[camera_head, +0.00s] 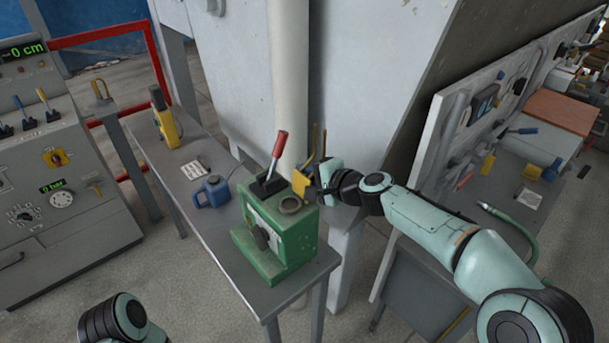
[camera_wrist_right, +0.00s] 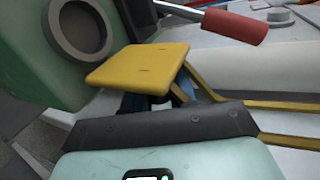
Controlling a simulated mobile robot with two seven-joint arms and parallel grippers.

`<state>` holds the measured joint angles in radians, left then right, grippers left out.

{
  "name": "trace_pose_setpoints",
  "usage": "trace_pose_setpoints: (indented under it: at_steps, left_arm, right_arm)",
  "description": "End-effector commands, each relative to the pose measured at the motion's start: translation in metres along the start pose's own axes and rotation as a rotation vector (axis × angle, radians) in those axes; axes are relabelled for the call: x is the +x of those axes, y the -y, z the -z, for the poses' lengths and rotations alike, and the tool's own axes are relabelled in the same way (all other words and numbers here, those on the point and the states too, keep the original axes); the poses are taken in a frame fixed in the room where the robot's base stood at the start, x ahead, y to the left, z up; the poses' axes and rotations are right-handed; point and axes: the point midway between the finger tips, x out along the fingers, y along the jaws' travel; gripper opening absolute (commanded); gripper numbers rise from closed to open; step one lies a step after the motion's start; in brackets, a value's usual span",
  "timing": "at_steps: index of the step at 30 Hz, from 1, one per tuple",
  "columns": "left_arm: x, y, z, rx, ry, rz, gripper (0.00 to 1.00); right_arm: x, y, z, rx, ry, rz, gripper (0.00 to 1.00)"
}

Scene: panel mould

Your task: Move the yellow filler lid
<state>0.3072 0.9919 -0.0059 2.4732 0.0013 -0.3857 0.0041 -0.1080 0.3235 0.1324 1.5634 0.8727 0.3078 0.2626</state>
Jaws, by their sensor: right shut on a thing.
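The yellow filler lid (camera_head: 300,184) is beside the round filler opening (camera_head: 290,205) on top of the green unit (camera_head: 283,243). In the right wrist view the lid (camera_wrist_right: 140,66) is a flat yellow plate, and the open dark filler ring (camera_wrist_right: 80,30) shows at its upper left, uncovered. My right gripper (camera_head: 313,180) is at the lid and shut on it; the lid hides most of the fingertips. Two thin yellow bars (camera_wrist_right: 270,105) run right from behind the lid. My left gripper is out of view.
A red-handled lever (camera_head: 278,148) stands on the green unit, close to the lid. A blue can (camera_head: 212,191) and a yellow device (camera_head: 166,122) stand on the grey table (camera_head: 215,235). A pale pipe (camera_head: 289,90) and a large grey machine wall rise behind.

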Motion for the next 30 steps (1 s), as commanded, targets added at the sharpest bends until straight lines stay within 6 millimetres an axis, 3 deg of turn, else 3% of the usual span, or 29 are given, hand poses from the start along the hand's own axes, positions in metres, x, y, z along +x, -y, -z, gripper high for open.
trace_pose_setpoints:
  at_steps: [10,27,28,29,30]
  left_arm:
    - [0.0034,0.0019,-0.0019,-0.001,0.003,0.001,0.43]
    - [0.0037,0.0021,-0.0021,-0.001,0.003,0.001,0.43]
    - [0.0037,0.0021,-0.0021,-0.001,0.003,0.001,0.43]
    - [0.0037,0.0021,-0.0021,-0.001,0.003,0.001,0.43]
    - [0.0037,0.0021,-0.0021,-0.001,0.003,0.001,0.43]
  right_arm:
    - [0.0019,-0.0048,0.0054,0.136,0.055,0.001,0.00]
    - [0.0022,-0.0053,0.0061,0.162,0.066,0.001,0.00]
    - [0.0022,-0.0053,0.0061,0.162,0.066,0.001,0.36]
    - [0.0022,-0.0053,0.0061,0.162,0.066,0.001,0.46]
    - [0.0022,-0.0054,0.0061,0.161,0.066,0.001,0.47]
